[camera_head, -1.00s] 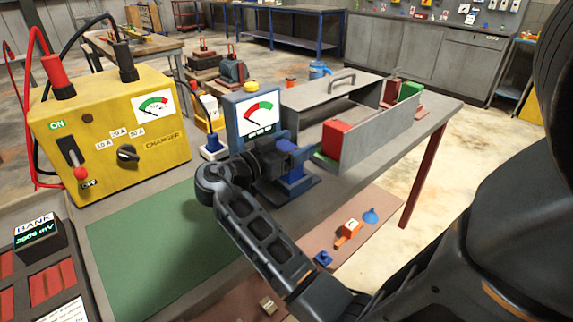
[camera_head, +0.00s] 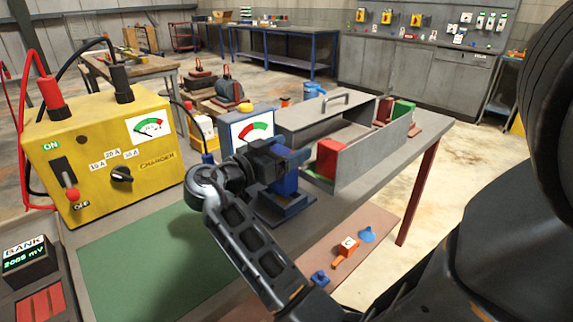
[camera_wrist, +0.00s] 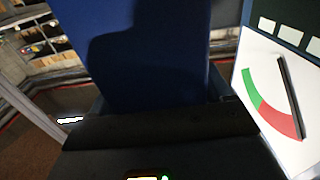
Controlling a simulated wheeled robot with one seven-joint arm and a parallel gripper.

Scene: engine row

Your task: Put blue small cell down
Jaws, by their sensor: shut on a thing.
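My gripper (camera_head: 276,160) is shut on the blue small cell (camera_head: 287,181) and holds it upright over the blue base of the meter stand (camera_head: 284,208). The fingers hide part of the cell, and I cannot tell whether its bottom touches the base. In the wrist view the cell (camera_wrist: 145,45) fills the upper middle as a dark blue face. The meter (camera_head: 250,124) with its green and red dial stands just behind my gripper; its dial (camera_wrist: 272,98) shows at the right of the wrist view.
A grey open box with a handle (camera_head: 326,98) and red and green blocks stands right of my gripper. The yellow charger (camera_head: 110,140) stands at the left. The green mat (camera_head: 135,260) is bare. Small parts lie on a lower brown shelf (camera_head: 375,215).

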